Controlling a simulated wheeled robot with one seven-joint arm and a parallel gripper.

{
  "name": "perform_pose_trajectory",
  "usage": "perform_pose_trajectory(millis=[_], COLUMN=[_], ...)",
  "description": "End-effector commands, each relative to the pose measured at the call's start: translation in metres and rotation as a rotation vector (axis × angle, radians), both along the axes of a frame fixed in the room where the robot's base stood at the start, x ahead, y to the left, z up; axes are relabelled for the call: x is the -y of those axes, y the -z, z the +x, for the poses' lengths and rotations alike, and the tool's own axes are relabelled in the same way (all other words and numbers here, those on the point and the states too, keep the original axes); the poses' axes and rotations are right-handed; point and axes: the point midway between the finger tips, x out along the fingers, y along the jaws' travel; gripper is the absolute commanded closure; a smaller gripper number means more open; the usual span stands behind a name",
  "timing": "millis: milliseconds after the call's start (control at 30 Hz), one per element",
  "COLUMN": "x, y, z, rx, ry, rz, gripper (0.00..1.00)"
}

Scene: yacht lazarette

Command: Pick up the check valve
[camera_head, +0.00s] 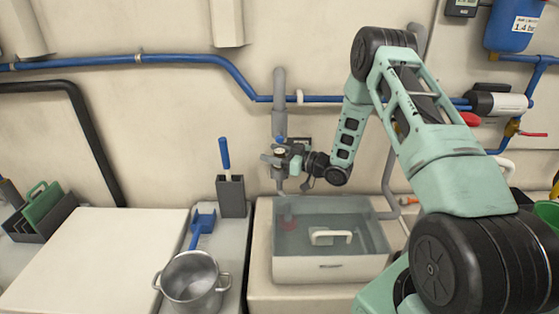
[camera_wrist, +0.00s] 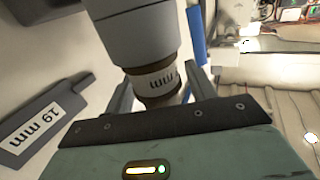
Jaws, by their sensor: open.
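My gripper (camera_head: 282,163) is at the lower end of a grey upright pipe (camera_head: 280,110) on the wall, above a grey tub. In the wrist view its two fingers (camera_wrist: 160,95) are apart, one on each side of a stepped grey cylindrical fitting (camera_wrist: 135,40). The fitting narrows to a dark neck with a white band (camera_wrist: 158,80) printed "mm". This may be the check valve; I cannot tell for sure. I cannot tell whether the fingers touch it. In the head view the gripper hides much of the fitting.
Below stands the grey tub (camera_head: 325,270) with a white handle (camera_head: 330,237) inside. A "19 mm" tag (camera_wrist: 35,125) shows in the wrist view. The white left worktop (camera_head: 95,255) is clear.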

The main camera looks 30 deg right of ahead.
Motion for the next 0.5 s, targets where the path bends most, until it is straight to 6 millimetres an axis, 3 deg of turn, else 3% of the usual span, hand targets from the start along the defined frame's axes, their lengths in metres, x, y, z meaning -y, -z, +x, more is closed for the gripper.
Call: perform_pose_trajectory(millis=[133,300,333,500], x=[0.0001,0.0002,0.0002,0.0003], y=[0.0003,0.0002,0.0002,-0.0001], z=[-0.0002,-0.0003,-0.0003,-0.0003], rx=[0.000,0.000,0.000,0.001], ry=[0.000,0.000,0.000,0.000], rz=[0.000,0.000,0.000,0.001], gripper=[0.47,0.94,1.00,1.00])
